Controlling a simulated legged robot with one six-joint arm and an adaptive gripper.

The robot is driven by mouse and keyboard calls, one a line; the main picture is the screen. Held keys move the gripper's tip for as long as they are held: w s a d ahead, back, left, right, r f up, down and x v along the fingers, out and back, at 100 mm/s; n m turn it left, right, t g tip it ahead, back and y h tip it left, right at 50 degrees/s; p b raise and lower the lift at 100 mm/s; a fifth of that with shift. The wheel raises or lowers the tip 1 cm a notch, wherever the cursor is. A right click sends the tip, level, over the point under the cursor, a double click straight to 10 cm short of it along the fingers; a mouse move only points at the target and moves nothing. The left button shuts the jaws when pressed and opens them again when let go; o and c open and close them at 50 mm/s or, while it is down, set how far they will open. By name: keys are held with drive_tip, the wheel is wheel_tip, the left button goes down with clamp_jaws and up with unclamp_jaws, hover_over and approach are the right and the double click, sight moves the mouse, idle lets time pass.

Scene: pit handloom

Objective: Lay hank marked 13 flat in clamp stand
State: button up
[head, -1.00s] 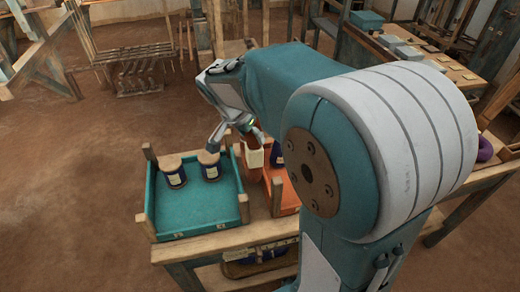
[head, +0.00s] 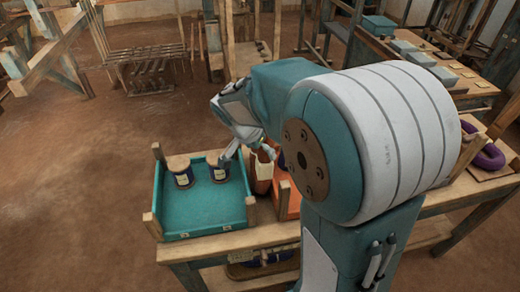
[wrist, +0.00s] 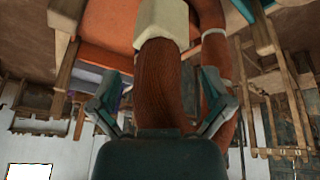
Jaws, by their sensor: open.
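An orange-brown hank (head: 264,172) stands upright at the right side of the teal tray; I cannot read a number on it. In the wrist view the hank (wrist: 160,85) has a cream band (wrist: 161,22) and lies between the two fingers of my gripper (wrist: 157,98). The fingers are spread, with a gap to the hank on the left side; contact on the right is unclear. In the head view my gripper (head: 249,152) is over the hank, partly hidden by my arm. I cannot make out the clamp stand with certainty.
The teal tray (head: 205,222) holds two dark spools (head: 181,170) with wooden tops at its far side. An orange tray (head: 290,200) is mostly behind my arm. A purple coil (head: 488,157) lies at the right. The teal tray's near part is bare.

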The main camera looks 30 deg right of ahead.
drive_tip(key=v, duration=1.2)
drive_tip(key=s+a+f+n+t+y, duration=0.1)
drive_tip(key=s+a+n+t+y, duration=0.1)
drive_tip(key=s+n, duration=0.4)
drive_tip(key=s+a+n+t+y, duration=0.2)
drive_tip(key=s+n, duration=0.4)
drive_tip(key=s, duration=0.5)
drive_tip(key=shift+a+f+n, duration=0.25)
drive_tip(key=shift+f+n, duration=0.15)
